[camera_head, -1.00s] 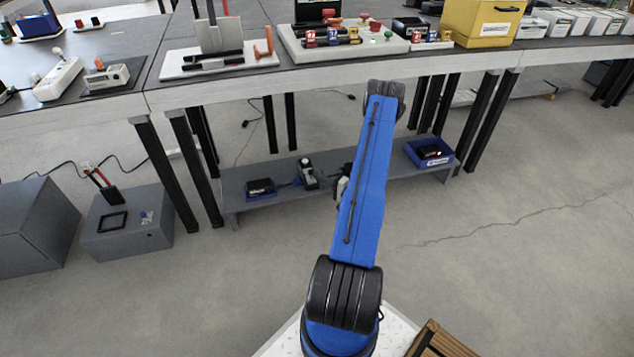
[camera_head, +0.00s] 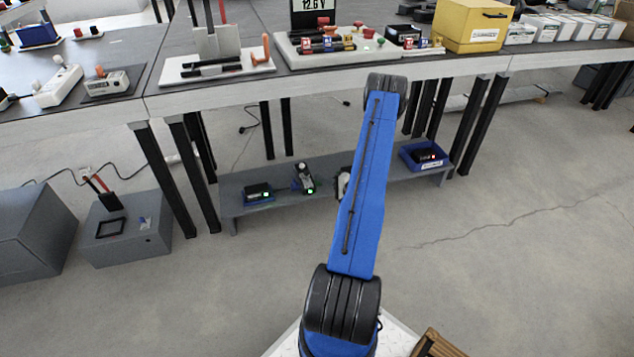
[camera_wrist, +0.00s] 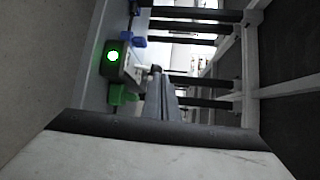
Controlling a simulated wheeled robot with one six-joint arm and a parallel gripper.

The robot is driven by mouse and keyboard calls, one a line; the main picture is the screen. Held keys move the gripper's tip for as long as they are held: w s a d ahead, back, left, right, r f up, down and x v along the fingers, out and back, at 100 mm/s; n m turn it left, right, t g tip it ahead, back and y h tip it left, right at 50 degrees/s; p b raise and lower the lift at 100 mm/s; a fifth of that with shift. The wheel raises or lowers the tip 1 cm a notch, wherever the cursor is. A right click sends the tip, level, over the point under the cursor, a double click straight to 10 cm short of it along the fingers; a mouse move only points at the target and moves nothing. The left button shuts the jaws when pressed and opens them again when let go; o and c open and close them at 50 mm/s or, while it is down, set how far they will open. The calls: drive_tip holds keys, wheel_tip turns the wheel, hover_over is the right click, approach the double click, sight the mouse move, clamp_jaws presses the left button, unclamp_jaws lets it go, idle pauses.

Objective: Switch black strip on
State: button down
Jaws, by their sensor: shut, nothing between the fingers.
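The black strip (camera_head: 303,178) lies on the low shelf under the table in the head view, with a white piece on top and a green light at its near end. In the wrist view a dark block with a bright green light, probably the same strip (camera_wrist: 122,68), stands just left of my fingertips. My gripper (camera_wrist: 156,75) is shut and empty, pointing away from the camera. A small gap seems to lie between its tips and the block, but contact is hard to judge.
The grey low shelf (camera_head: 235,212) also holds a black box with a green light in a blue tray (camera_head: 258,201) and another blue tray (camera_head: 446,164) with a red-lit device. Table legs (camera_head: 196,190) and the table edge above bound the space. A green part (camera_wrist: 120,95) is near my fingers.

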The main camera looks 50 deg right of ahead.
drive_tip(key=s+d+r, duration=0.1)
drive_tip(key=s+r, duration=0.2)
drive_tip(key=s, duration=0.7)
drive_tip(key=shift+d+r, duration=0.2)
drive_tip(key=shift+r, duration=0.1)
